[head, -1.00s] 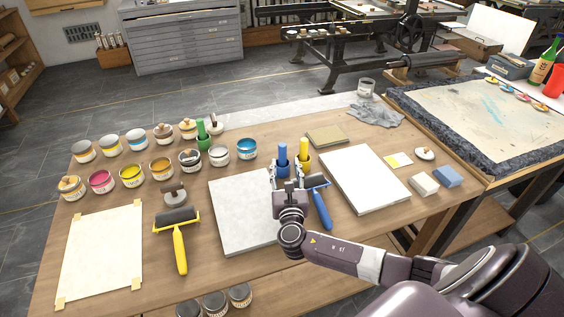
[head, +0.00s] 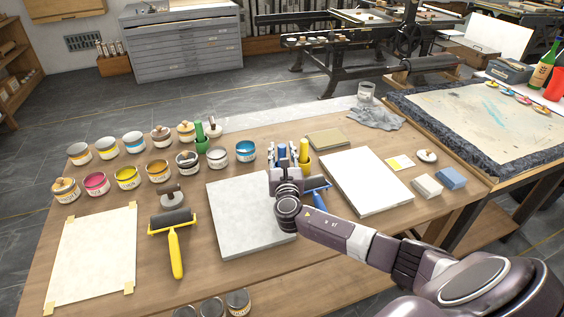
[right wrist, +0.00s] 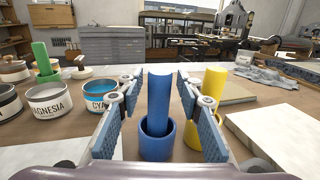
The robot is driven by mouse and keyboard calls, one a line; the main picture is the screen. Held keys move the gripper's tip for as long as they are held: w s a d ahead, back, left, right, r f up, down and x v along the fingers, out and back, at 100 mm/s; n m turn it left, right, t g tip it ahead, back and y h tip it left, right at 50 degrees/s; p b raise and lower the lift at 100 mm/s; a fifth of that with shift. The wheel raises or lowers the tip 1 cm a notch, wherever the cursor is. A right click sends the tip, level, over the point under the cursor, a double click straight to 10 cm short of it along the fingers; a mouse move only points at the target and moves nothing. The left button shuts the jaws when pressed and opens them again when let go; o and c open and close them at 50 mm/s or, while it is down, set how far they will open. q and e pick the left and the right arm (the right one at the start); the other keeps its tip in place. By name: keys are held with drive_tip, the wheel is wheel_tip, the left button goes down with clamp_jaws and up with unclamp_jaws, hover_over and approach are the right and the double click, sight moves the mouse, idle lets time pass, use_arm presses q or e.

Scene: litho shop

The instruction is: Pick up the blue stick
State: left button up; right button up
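The blue stick (right wrist: 159,100) stands upright in a blue cup (right wrist: 157,146) in the right wrist view. In the head view the stick's top (head: 282,151) shows just beyond my right gripper (head: 284,162). In the right wrist view my right gripper (right wrist: 160,118) is open, with a textured pad on each side of the stick. Gaps show between the pads and the stick, so nothing is gripped. My left gripper is in neither view.
A yellow stick (head: 304,149) in a yellow cup (right wrist: 204,128) stands close to the right. A green stick (head: 200,131) stands among the ink cans at left. A pale stone slab (head: 240,215) and a blue-handled roller (head: 319,197) lie near my right arm.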

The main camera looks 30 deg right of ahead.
clamp_jaws()
